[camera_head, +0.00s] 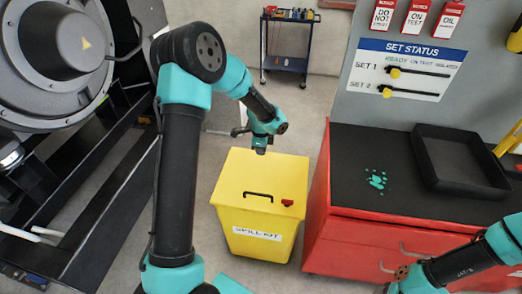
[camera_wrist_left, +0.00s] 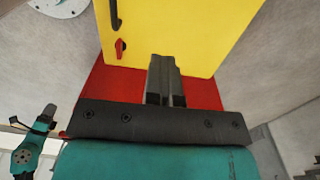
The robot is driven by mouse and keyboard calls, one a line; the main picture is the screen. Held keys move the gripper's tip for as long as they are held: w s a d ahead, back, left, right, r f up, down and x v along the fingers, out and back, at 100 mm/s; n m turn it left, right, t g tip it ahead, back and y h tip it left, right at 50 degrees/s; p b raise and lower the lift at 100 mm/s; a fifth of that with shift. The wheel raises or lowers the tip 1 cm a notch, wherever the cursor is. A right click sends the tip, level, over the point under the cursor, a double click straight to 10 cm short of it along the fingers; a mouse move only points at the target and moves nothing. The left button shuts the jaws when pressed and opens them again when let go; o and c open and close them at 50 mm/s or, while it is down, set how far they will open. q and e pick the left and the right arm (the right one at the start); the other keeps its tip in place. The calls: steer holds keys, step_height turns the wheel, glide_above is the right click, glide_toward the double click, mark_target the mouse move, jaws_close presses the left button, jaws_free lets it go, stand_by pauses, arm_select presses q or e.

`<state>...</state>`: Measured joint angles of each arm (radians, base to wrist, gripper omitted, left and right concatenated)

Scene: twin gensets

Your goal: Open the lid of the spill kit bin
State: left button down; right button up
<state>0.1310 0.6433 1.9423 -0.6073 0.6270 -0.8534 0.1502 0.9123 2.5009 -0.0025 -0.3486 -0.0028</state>
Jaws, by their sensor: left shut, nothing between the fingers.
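The yellow spill kit bin (camera_head: 265,245) stands on the floor between the dark machine frame and the red cabinet. Its lid (camera_head: 232,183) is down, with a black bar handle (camera_head: 258,195) and a red latch (camera_head: 287,202) near the front edge. In the left wrist view the lid (camera_wrist_left: 185,30), the handle (camera_wrist_left: 114,14) and the latch (camera_wrist_left: 120,46) also show. My left gripper (camera_head: 261,150) is at the lid's far edge, its fingers (camera_wrist_left: 164,75) shut and empty; contact cannot be told. My right arm (camera_head: 460,264) is at lower right, its fingers not clear.
A red cabinet (camera_head: 350,240) with a black top stands close to the bin's right and carries a black tray (camera_head: 458,165). A large grey machine (camera_head: 60,60) on a dark frame is at left. A tool cart (camera_head: 288,45) stands at the back, with bare floor before it.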

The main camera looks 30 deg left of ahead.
stand_by(0.6)
arm_select(q)
steer(key=c, duration=1.1)
jaws_free()
steer(key=shift+r, duration=0.15)
steer(key=r, duration=1.7)
steer(key=shift+w+r, duration=0.1)
steer(key=shift+w, duration=0.1)
